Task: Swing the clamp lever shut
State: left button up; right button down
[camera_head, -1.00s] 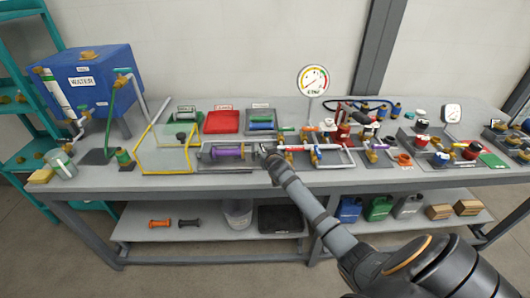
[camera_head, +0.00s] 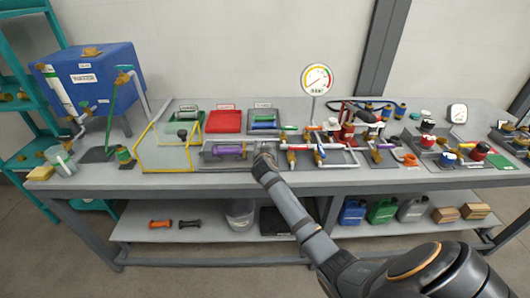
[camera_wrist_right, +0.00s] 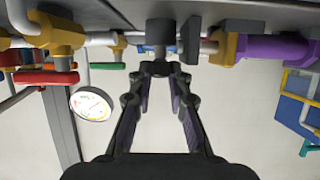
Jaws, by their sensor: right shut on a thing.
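My right gripper (camera_head: 262,158) is at the front of the bench, just right of the purple cylinder (camera_head: 229,150). The right wrist view shows the picture turned over, with the gripper's fingers (camera_wrist_right: 162,70) drawn together at the tips. They are closed at a dark grey, knob-like end (camera_wrist_right: 161,31), which I take to be the clamp lever. The pipe joint beside it has a brass fitting (camera_wrist_right: 228,48) leading to the purple cylinder. In the head view my gripper and wrist hide the lever and clamp, so the lever's angle cannot be told. My left gripper is not in view.
Brass, red and blue valves (camera_head: 318,153) stand close on the right of my gripper. A yellow-framed clear guard (camera_head: 163,158) stands to the left. A round gauge (camera_head: 317,79) rises behind. Trays, including a red one (camera_head: 223,121), lie at the back. The bench's front strip is clear.

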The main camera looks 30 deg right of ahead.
jog(key=c, duration=1.3)
grip_release()
jog(key=shift+o, duration=0.2)
jog(key=v, duration=0.8)
jog(key=shift+f, duration=0.1)
